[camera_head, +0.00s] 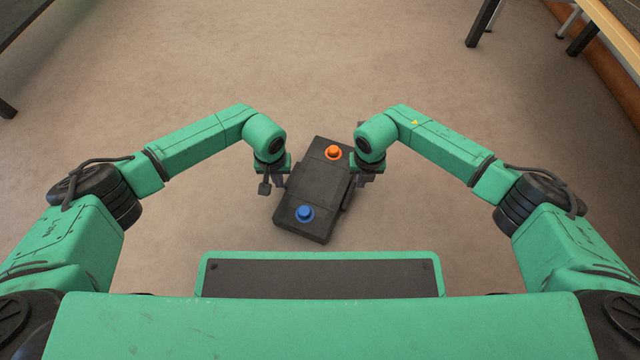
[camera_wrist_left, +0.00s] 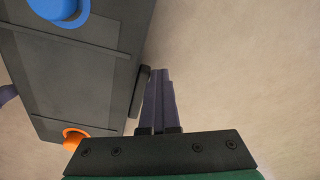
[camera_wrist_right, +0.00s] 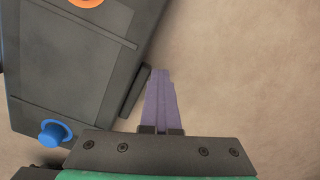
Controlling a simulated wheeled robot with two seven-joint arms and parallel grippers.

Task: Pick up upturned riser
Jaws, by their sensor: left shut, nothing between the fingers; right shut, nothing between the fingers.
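The upturned riser (camera_head: 318,190) is a dark grey slab lying askew on the floor in the head view. It has an orange knob (camera_head: 333,153) at its far end and a blue knob (camera_head: 304,213) at its near end. It also shows in the left wrist view (camera_wrist_left: 85,70) and the right wrist view (camera_wrist_right: 70,70), with a raised bar along its edge. My left gripper (camera_head: 279,183) is beside its left edge and my right gripper (camera_head: 366,181) beside its right edge. Both are shut and empty; exact gaps to the riser are hard to tell.
The brown floor (camera_head: 300,60) around the riser is clear. Dark table legs (camera_head: 483,22) and a wooden bench edge (camera_head: 610,30) stand far off at the upper right. A dark furniture leg (camera_head: 6,109) is at the far left.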

